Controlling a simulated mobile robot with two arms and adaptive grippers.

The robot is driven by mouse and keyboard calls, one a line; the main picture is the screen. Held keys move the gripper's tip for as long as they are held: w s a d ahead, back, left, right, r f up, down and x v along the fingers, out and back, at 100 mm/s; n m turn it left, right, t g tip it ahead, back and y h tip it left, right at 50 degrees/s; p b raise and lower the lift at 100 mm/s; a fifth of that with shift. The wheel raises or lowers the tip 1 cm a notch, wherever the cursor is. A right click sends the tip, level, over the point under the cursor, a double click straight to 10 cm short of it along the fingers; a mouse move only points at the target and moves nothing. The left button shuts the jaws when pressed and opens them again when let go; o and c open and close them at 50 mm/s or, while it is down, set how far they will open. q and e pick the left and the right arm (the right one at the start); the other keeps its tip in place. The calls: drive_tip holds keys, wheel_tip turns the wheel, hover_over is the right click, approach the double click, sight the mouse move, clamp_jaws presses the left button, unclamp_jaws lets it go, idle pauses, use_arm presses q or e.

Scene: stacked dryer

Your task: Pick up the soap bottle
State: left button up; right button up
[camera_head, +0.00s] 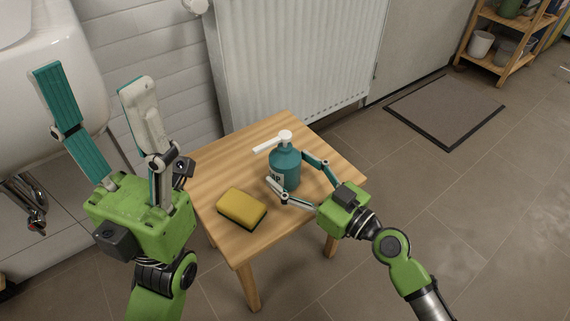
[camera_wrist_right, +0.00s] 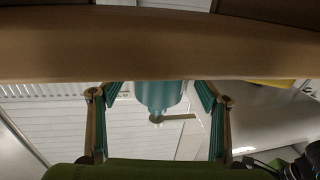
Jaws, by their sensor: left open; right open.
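The teal soap bottle (camera_head: 285,168) with a white pump head stands upright on the small wooden table (camera_head: 220,165). My right gripper (camera_head: 288,167) is open at the bottle, with one finger on each side of its body. I cannot tell whether either finger touches it. In the right wrist view, which is upside down, the bottle (camera_wrist_right: 160,95) appears between the two open fingers of my right gripper (camera_wrist_right: 160,105). My left gripper (camera_head: 91,85) is open and empty, raised to the left of the table near the sink.
A yellow sponge (camera_head: 241,207) with a dark underside lies on the table, left of my right gripper. A white radiator (camera_head: 300,60) stands behind the table. A white sink (camera_head: 75,90) is at the left. A mat (camera_head: 445,108) and a wooden shelf (camera_head: 490,50) are at the right.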

drive_tip(key=shift+x, duration=1.15)
drive_tip(key=c, duration=1.5)
drive_tip(key=shift+r, duration=0.1)
